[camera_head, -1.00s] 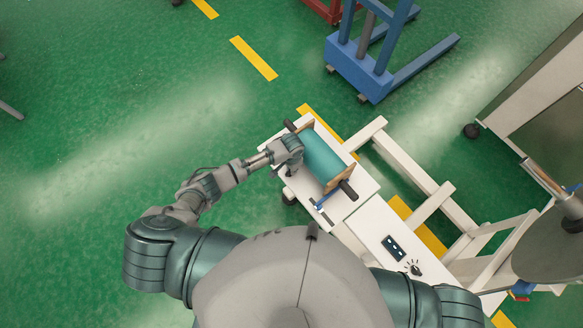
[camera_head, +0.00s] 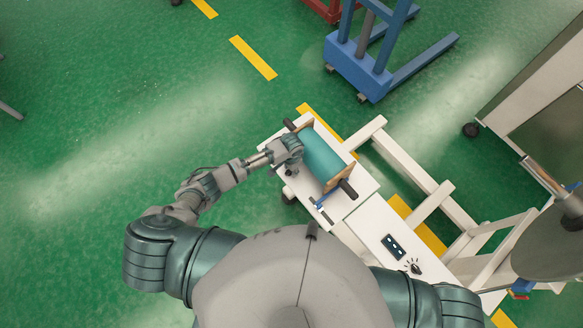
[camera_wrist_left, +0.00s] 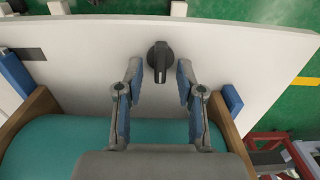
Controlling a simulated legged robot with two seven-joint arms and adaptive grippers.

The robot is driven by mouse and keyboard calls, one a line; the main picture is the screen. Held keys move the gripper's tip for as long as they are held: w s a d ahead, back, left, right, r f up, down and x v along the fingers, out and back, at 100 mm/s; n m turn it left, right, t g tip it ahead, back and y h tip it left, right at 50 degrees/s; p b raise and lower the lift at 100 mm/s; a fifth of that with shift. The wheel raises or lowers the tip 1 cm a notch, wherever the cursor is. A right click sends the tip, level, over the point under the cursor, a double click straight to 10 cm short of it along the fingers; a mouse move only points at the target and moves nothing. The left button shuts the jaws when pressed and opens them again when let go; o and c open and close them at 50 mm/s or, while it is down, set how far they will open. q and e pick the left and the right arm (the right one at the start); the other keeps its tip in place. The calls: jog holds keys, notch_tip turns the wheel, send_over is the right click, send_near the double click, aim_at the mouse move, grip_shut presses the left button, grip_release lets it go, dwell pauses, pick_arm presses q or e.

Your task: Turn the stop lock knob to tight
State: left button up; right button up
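The black knob (camera_wrist_left: 159,60) stands on a white panel in the left wrist view, its grip bar pointing roughly up and down in the picture. My left gripper (camera_wrist_left: 158,72) is open, with one finger on each side of the knob and a visible gap on both sides. In the head view my left gripper (camera_head: 289,161) is over the white table, beside the teal roll. The knob is small and partly covered there. A second dark knob (camera_head: 414,267) sits on the nearer white panel. My right gripper is not in view.
The teal roll (camera_head: 323,157) lies between wooden end plates, close beside my left gripper. A small blue part (camera_head: 320,202) is at the near end. A switch plate (camera_head: 393,246) is on the nearer panel. A blue lift frame (camera_head: 360,65) stands beyond.

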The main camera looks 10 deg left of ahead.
pick_arm(q)
jog(key=shift+r, duration=0.25)
notch_tip(320, 180, up, 11)
jog(key=shift+r, duration=0.2)
dwell(0.5)
